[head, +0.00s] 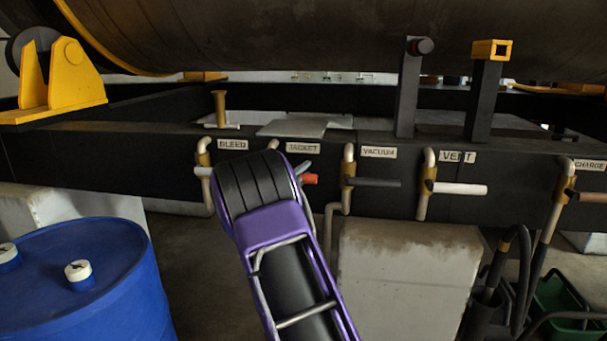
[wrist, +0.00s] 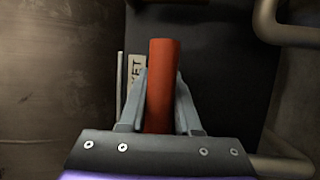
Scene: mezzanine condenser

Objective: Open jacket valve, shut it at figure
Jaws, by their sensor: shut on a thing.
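The jacket valve sits under the JACKET label (head: 303,148) on the dark beam. Its orange-red handle (wrist: 160,85) stands between my gripper's two grey fingers (wrist: 158,100) in the wrist view, and they are closed on it. In the head view only the handle's red tip (head: 309,179) shows past my purple and black arm. The valve body is hidden behind my arm in the head view. Part of the JACKET label (wrist: 135,80) also shows beside the handle in the wrist view. No gauge or figure readout can be made out.
Neighbouring valves carry the labels BLEED (head: 233,144), VACUUM (head: 378,152), VENT (head: 457,157) and CHARGE (head: 589,165). The grey vacuum handle (head: 374,182) is close to the right. A blue drum (head: 95,285) stands at lower left, a concrete block (head: 405,280) below the beam.

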